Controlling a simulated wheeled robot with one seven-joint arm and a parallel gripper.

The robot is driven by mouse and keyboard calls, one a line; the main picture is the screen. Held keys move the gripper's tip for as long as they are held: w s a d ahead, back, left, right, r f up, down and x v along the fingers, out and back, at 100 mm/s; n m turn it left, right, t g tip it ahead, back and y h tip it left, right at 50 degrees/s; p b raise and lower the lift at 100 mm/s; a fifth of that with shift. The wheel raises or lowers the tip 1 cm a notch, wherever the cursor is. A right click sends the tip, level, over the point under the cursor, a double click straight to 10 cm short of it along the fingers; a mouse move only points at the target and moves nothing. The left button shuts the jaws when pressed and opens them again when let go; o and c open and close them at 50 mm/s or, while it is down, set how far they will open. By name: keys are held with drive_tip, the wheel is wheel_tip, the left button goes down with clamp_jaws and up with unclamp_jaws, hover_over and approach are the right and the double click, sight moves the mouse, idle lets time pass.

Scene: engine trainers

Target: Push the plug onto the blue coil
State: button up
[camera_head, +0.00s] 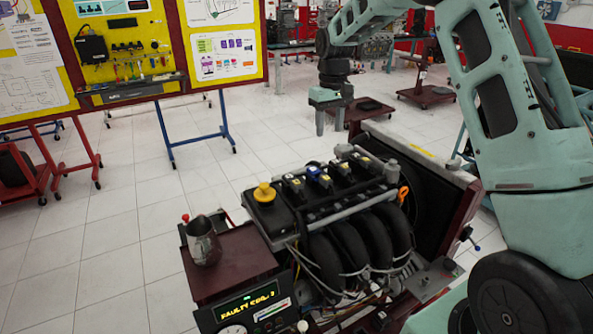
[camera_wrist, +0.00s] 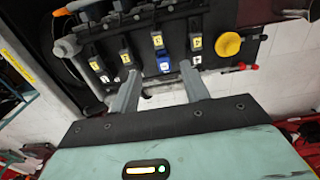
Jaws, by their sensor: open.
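The blue coil (camera_head: 319,177) sits in a row of black coils on top of the engine. It also shows in the wrist view (camera_wrist: 162,54), with a yellow label. A small piece with a white label (camera_wrist: 165,67) is at its near end; it may be the plug, but I cannot tell how far it is seated. My gripper (camera_head: 331,122) points down, above and behind the engine in the head view. In the wrist view my gripper (camera_wrist: 160,86) has its two grey fingers apart, with nothing between them. The blue coil appears just beyond the gap between the fingertips.
The engine has a yellow cap (camera_head: 264,193) and thick black intake pipes (camera_head: 345,245). A metal jug (camera_head: 202,240) stands on a side tray at the left. A lit display (camera_head: 248,303) reads "FAULTY COIL" with an unclear digit. Yellow boards stand behind; the floor at left is open.

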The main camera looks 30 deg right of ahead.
sight(326, 177)
drive_tip(key=f+p, duration=0.1)
drive_tip(key=f, duration=0.4)
drive_tip(key=f+p, duration=0.2)
drive_tip(key=f, duration=0.4)
drive_tip(key=f+p, duration=0.2)
drive_tip(key=f, duration=0.4)
drive_tip(key=shift+w+d+f, duration=0.2)
drive_tip(key=shift+w+d, duration=0.05)
